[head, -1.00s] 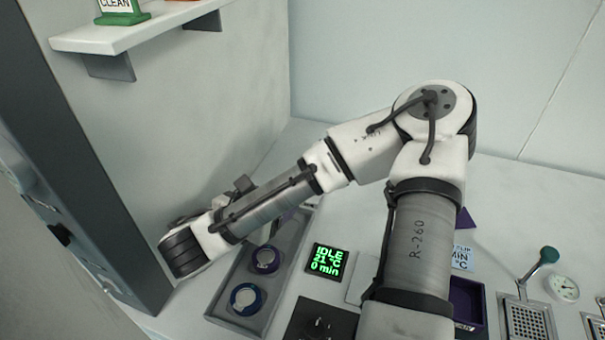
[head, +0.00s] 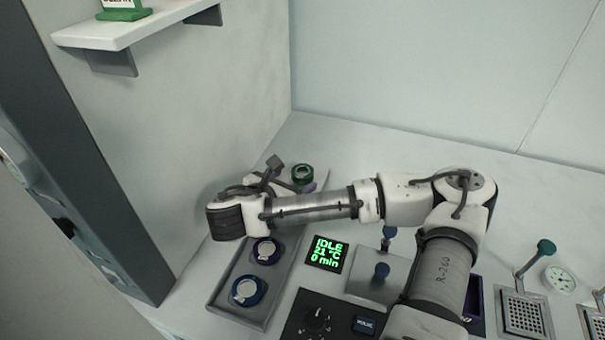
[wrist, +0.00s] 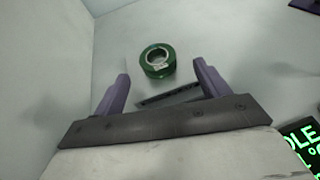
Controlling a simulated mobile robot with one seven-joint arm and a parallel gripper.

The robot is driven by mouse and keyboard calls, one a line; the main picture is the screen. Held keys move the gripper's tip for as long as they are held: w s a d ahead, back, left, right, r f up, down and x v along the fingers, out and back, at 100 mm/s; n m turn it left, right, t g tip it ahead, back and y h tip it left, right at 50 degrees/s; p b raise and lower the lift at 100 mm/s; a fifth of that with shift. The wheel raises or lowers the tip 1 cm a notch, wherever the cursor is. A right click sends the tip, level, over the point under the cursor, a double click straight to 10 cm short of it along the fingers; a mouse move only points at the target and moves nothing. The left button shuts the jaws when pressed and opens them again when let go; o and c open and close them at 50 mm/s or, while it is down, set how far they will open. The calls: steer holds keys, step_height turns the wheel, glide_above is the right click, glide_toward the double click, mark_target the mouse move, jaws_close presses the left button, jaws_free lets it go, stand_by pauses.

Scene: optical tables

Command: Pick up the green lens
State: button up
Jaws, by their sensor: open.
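The green lens (head: 302,173) is a short dark-green ring with a pale centre, lying at the back of the table, beyond my forearm in the head view. In the wrist view the green lens (wrist: 158,61) sits just past my two purple fingertips, roughly centred between them. My gripper (wrist: 161,75) is open and empty, with its fingers on either side and short of the lens. In the head view my arm hides most of the gripper; only a bit of a purple finger shows near the lens.
A grey tray (head: 232,312) holds two more ringed lenses, a purple one (head: 266,251) and a blue one (head: 248,290). A green-lit display (head: 327,254) stands right of the tray. A wall and shelf (head: 130,30) bound the left.

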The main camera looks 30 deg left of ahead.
mark_target(300, 173)
steer(key=x, duration=0.1)
steer(key=p+x, duration=0.1)
steer(key=x, duration=0.1)
steer(key=shift+w+a+r, duration=0.15)
steer(key=shift+w+r, duration=0.1)
steer(key=shift+w, duration=0.05)
steer(key=shift+w+f, duration=0.3)
steer(key=shift+w, duration=0.15)
steer(key=c, duration=1.1)
